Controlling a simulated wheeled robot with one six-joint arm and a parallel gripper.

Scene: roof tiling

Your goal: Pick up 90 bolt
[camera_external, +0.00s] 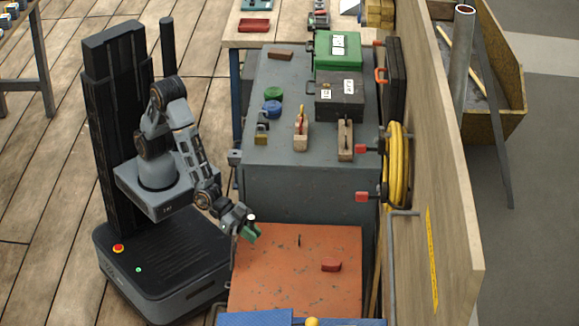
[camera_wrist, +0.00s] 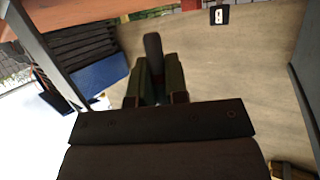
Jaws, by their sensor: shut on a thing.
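My gripper (camera_external: 247,228) is at the left edge of the orange-red tabletop (camera_external: 265,285), raised above it. In the wrist view my gripper (camera_wrist: 154,85) has its two green fingers shut on a dark grey, round-ended, bolt-like piece (camera_wrist: 153,48). The piece sticks out beyond the fingertips. Its lower part is hidden between the fingers. No number can be read on it, so I cannot tell for sure that it is the 90 bolt. A small pale end (camera_external: 251,217) shows at the gripper in the external view.
A small dark upright piece (camera_external: 298,241) and a red block (camera_external: 331,264) are on the orange-red tabletop. Behind it a grey cabinet (camera_external: 300,180) carries tools and cases. A wooden panel (camera_external: 445,200) stands on the right. The tabletop's middle is mostly clear.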

